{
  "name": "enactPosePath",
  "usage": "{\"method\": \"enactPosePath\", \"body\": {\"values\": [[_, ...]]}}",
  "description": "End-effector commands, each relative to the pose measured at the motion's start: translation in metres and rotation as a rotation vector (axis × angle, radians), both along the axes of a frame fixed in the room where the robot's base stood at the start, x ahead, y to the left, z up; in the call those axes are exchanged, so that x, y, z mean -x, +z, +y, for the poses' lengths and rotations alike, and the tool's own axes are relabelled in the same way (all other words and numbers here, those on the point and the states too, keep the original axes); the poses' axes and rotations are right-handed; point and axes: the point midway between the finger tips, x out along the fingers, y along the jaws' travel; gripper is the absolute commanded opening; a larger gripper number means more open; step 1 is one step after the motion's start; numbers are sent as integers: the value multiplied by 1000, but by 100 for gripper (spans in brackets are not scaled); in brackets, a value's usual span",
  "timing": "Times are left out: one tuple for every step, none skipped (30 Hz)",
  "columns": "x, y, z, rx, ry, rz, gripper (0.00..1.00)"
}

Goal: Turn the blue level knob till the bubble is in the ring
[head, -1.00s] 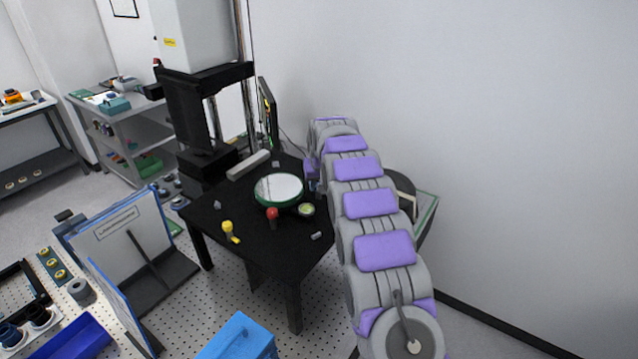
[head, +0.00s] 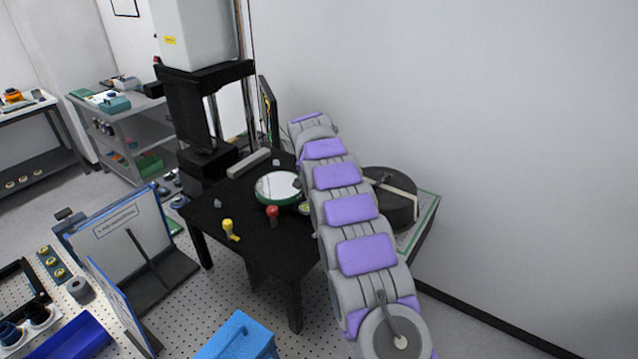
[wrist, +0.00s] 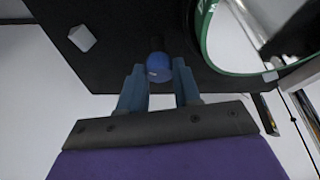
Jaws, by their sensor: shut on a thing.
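The blue level knob (wrist: 158,68) shows in the wrist view between the two blue-grey fingers of my gripper (wrist: 158,72), which is shut on it. In the head view my own arm hides the knob and the gripper. The small round bubble level (head: 304,208) sits on the black table (head: 262,245), partly covered by my arm. Its bubble and ring are too small and hidden to read. A red knob (head: 272,211) and a yellow knob (head: 228,227) stand at the table's near side.
A round mirror-like disc with a green rim (head: 279,187) lies on the table close to the level; its rim also shows in the wrist view (wrist: 205,45). A dark round drum (head: 390,200) stands right of my arm. A tall instrument (head: 205,90) rises behind.

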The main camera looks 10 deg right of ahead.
Motion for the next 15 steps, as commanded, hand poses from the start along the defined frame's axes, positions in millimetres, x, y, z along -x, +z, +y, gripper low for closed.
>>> {"method": "enactPosePath", "body": {"values": [[-1,-1,2,0,-22,-2,2],[-2,-1,2,-1,-37,-4,2],[-2,0,2,-2,-57,-5,2],[-2,0,2,-1,-70,-5,2],[-2,0,2,-1,-82,-4,2],[-1,0,2,0,-97,-2,2],[-1,0,2,0,-107,-2,2],[-1,0,2,-1,-115,-3,2],[-1,1,2,-1,-123,-3,2],[-1,1,2,-1,-129,-3,2],[-2,1,2,-1,-134,-4,2],[-2,1,2,-2,-140,-5,2],[-2,1,2,-2,-143,-5,2],[-2,1,2,-1,-146,-5,2],[-2,2,2,-1,-147,-5,2]]}}
